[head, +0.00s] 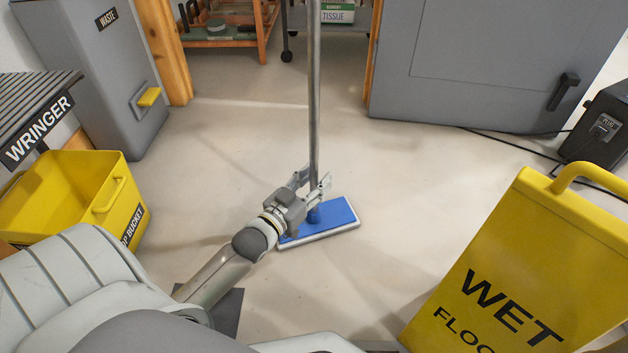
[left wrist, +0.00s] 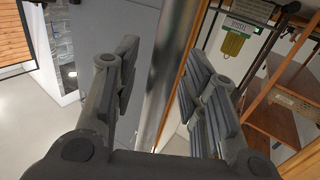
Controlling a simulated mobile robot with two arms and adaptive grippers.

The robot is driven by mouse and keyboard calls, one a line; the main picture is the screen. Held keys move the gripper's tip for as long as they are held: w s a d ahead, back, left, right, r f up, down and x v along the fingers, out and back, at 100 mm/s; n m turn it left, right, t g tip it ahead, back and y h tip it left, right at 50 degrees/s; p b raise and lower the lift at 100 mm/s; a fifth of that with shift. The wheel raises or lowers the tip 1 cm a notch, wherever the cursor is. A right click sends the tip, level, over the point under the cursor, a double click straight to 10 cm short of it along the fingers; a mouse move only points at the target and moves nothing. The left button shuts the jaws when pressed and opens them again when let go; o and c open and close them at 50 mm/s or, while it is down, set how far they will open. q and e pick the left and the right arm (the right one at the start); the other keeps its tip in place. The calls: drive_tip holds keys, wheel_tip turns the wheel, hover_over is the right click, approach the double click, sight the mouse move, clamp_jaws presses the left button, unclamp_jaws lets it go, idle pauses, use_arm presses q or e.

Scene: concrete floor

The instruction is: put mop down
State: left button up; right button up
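The mop stands upright on the floor, its flat blue head (head: 335,218) resting on the concrete and its grey metal pole (head: 314,90) rising out of the top of the head view. My left gripper (head: 312,182) is low on the pole, just above the mop head. In the left wrist view the pole (left wrist: 172,85) runs between the spread fingers of my left gripper (left wrist: 158,85), with a gap visible on the left finger's side. The fingers look open around the pole. My right gripper is not in view.
A yellow mop bucket (head: 62,195) and wringer (head: 35,118) stand at left, near a grey waste bin (head: 95,70). A yellow wet-floor sign (head: 520,275) stands at right front. A grey cabinet (head: 480,60) and black plug box (head: 598,125) are behind. Floor around the mop is clear.

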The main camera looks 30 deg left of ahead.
use_arm(q)
drive_tip(key=shift+s+r+p, duration=0.15)
drive_tip(key=shift+s+p, duration=0.15)
drive_tip(key=s+p, duration=0.6)
drive_tip(key=s, duration=0.5)
drive_tip(key=shift+s+a, duration=0.2)
drive_tip(key=shift+a, duration=0.05)
